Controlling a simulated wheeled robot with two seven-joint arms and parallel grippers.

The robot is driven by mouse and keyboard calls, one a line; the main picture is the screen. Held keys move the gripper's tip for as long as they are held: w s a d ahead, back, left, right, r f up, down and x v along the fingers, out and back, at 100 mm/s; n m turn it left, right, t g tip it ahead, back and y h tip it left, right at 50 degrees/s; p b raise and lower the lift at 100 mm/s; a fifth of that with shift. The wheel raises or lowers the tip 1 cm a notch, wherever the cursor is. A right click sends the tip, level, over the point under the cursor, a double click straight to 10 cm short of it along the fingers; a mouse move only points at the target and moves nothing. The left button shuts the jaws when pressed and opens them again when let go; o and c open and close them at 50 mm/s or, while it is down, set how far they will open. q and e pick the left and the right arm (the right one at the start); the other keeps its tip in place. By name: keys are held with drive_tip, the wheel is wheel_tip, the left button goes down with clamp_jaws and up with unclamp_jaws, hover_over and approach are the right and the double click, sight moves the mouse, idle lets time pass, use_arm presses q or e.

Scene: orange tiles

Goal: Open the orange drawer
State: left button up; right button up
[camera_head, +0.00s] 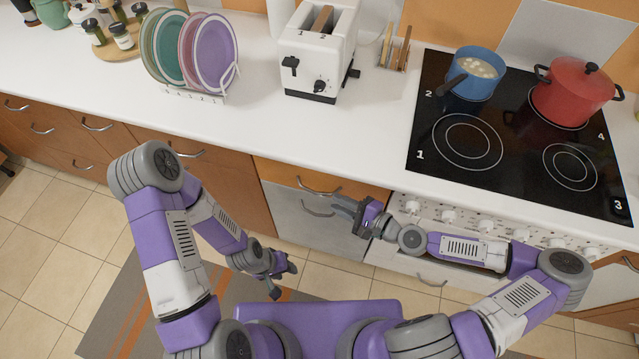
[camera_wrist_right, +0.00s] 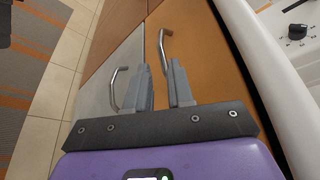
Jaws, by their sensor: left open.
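The orange drawer (camera_head: 275,168) is under the counter, left of the stove, and looks closed. Its curved metal handle (camera_head: 318,190) is also in the right wrist view (camera_wrist_right: 163,45). My right gripper (camera_head: 338,205) is at the right end of this handle. In the right wrist view its fingers (camera_wrist_right: 163,78) are apart, with the near end of the handle in line with the gap. I cannot tell whether they touch it. My left gripper (camera_head: 287,278) is open and empty, low above the floor, away from the drawer.
A grey front (camera_head: 290,215) with its own handle (camera_head: 316,210) is right below the orange drawer. The stove (camera_head: 500,140) with knobs is at the right, carrying a blue pot (camera_head: 470,80) and red pot (camera_head: 570,98). A toaster (camera_head: 318,60) stands on the counter above.

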sight(320, 193)
drive_tip(key=shift+b+x, duration=0.55)
drive_tip(key=shift+x, duration=3.15)
drive_tip(key=shift+c, duration=0.3)
clamp_jaws()
